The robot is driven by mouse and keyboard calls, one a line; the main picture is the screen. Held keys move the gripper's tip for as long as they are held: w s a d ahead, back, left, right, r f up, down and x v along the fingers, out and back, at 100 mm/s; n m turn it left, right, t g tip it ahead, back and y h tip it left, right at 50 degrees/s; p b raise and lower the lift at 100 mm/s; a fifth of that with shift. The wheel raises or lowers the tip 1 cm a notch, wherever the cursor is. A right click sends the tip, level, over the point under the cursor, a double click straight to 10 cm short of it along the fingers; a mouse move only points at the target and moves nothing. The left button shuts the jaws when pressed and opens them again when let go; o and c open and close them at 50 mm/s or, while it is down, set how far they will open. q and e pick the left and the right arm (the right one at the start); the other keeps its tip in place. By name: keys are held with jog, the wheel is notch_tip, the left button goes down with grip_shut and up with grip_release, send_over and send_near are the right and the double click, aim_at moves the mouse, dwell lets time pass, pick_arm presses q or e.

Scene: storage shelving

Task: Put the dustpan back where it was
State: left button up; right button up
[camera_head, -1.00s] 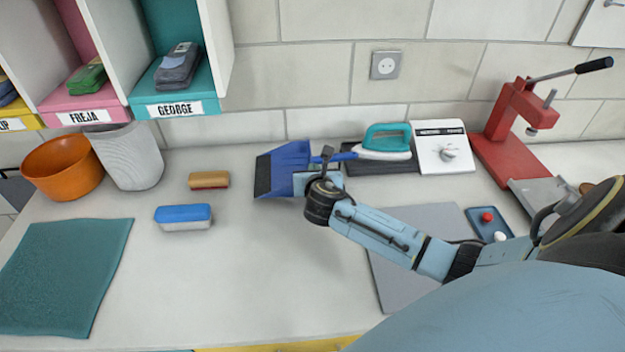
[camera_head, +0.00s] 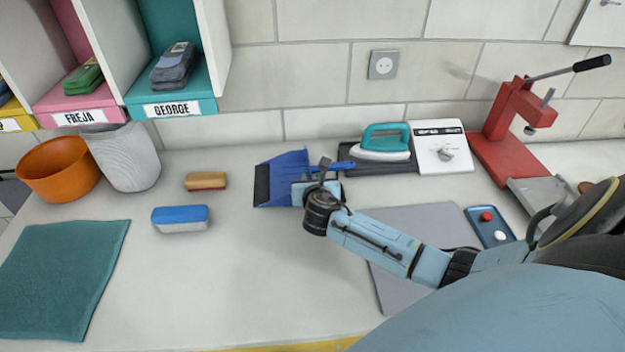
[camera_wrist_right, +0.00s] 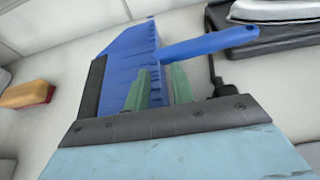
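The blue dustpan (camera_head: 283,175) with a dark front lip is near the middle of the worktop, its handle pointing right toward the iron. My right gripper (camera_head: 318,182) is at the handle end of the pan. In the right wrist view, the green fingers of my right gripper (camera_wrist_right: 162,88) stand close together, with a blue part of the dustpan (camera_wrist_right: 130,60) between them. The handle rises to the right past the fingers. I cannot tell whether the pan touches the worktop. My left gripper is not in view.
A teal iron (camera_head: 386,142) on a dark base and a white control box (camera_head: 441,147) stand right of the dustpan. A brown brush (camera_head: 206,181) and a blue-and-white block (camera_head: 180,219) lie left. A grey board (camera_head: 395,295) lies under my arm. The front middle worktop is clear.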

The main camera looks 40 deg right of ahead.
jog(key=shift+s+a+r, duration=0.25)
jog(key=shift+s+r, duration=0.1)
jog(key=p+v, duration=0.2)
jog(key=v, duration=0.9)
dwell(1.0)
